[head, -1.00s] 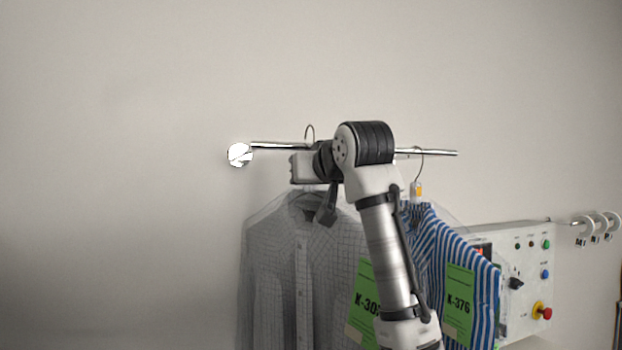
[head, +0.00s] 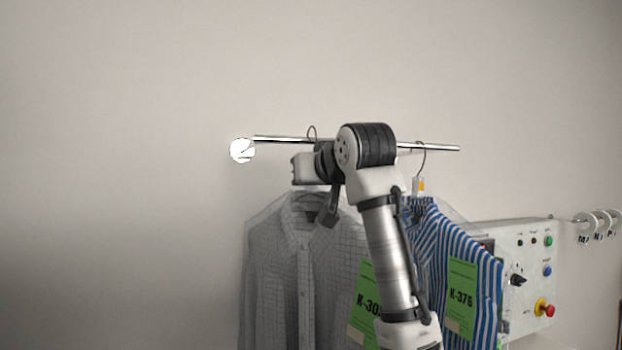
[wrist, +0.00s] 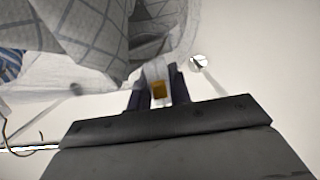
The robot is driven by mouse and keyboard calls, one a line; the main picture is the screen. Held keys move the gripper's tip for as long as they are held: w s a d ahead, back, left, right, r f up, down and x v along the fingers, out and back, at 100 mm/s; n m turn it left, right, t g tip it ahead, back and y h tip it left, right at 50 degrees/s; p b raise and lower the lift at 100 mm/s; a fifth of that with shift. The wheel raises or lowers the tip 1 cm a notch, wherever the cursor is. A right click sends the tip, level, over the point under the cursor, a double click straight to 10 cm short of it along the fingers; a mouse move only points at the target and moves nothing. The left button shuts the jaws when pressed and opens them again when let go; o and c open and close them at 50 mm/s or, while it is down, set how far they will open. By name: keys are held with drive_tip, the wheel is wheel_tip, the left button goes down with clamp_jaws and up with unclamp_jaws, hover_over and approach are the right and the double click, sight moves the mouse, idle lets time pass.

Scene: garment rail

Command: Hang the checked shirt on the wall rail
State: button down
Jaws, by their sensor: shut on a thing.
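The checked shirt (head: 270,265), pale with thin grey lines under a clear cover, hangs upright at the left in the head view. Its hanger hook (head: 311,132) rises beside my arm at the wall rail (head: 283,139); whether it is over the rail or in front of it I cannot tell. In the wrist view my gripper (wrist: 155,88) is shut on the hanger's pale neck, which carries an orange patch. Cloth of the checked shirt (wrist: 90,30) fills the upper left there. In the head view my arm covers the middle of the rail and part of the shirt.
A blue-striped shirt (head: 430,240) with tag K-376 hangs from the rail just right of my arm. A control box (head: 525,260) with buttons stands behind it. Rings (head: 597,225) hang at the far right. The rail's left part is bare.

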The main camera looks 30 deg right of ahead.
drive_tip(key=shift+f+b, duration=0.45)
drive_tip(key=shift+f, duration=0.2)
drive_tip(key=c, duration=1.2)
unclamp_jaws()
drive_tip(key=b+v, duration=0.4)
drive_tip(key=v, duration=0.9)
drive_tip(key=shift+s+b, duration=0.35)
drive_tip(key=shift+s, duration=0.05)
drive_tip(key=shift+a, duration=0.15)
drive_tip(key=shift+o, duration=1)
